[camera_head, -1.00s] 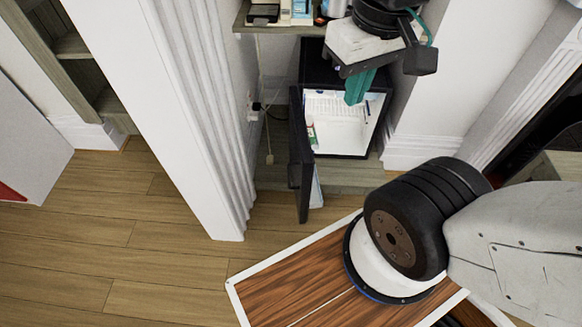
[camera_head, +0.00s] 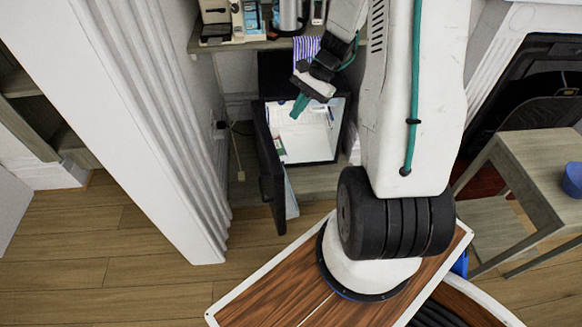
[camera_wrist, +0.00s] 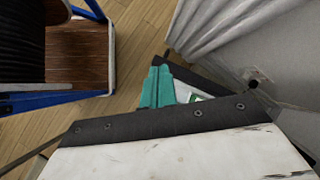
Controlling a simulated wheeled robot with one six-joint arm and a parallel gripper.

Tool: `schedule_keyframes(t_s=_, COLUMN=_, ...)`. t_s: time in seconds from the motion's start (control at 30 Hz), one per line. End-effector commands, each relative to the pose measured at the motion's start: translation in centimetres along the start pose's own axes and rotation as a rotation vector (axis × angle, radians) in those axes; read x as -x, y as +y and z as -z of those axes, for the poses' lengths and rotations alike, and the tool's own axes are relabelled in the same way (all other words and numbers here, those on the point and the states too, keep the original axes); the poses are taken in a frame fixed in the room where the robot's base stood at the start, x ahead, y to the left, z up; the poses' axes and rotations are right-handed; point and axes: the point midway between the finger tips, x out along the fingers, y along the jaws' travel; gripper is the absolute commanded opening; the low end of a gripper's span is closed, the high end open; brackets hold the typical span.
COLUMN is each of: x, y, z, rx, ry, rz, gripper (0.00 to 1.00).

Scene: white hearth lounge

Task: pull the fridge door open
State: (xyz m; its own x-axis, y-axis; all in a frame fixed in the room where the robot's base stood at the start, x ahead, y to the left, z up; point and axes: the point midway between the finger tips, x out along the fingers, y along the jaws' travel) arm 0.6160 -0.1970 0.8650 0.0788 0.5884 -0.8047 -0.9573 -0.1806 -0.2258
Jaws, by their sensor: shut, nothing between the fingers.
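The small black fridge (camera_head: 276,72) stands under a shelf at the back. Its door (camera_head: 269,172) is swung wide open to the left, and the lit white inside (camera_head: 312,142) shows, with a few items in it. My gripper (camera_head: 299,106), with teal fingers, is shut and empty. In the head view it overlaps the upper left of the fridge opening, apart from the door's outer end. In the wrist view my gripper (camera_wrist: 157,88) points over the wooden floor, with a dark edge and a green and white item just right of it; I cannot tell whether they touch.
A white fluted pillar (camera_head: 150,130) stands close left of the door. The shelf (camera_head: 240,43) above the fridge holds a coffee machine and other items. A wooden table (camera_head: 545,165) with a blue bowl (camera_head: 572,180) is at the right. Floor (camera_head: 120,240) at the front left is clear.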

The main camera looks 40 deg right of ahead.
Motion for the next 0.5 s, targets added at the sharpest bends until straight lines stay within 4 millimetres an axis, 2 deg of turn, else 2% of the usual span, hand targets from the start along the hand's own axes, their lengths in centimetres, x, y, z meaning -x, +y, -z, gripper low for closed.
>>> schedule_keyframes(t_s=0.03, x=-1.3, y=1.2, z=2.7, rx=-0.09, ry=-0.022, rz=0.028, gripper=0.0)
schedule_keyframes(t_s=0.2, x=-5.2, y=4.8, z=9.8, rx=-0.348, ry=-0.07, rz=0.124, gripper=0.0)
schedule_keyframes(t_s=0.33, x=-7.8, y=7.4, z=13.4, rx=-0.493, ry=-0.095, rz=0.175, gripper=0.0)
schedule_keyframes(t_s=0.5, x=-9.6, y=9.2, z=15.5, rx=-0.59, ry=-0.11, rz=0.208, gripper=0.0)
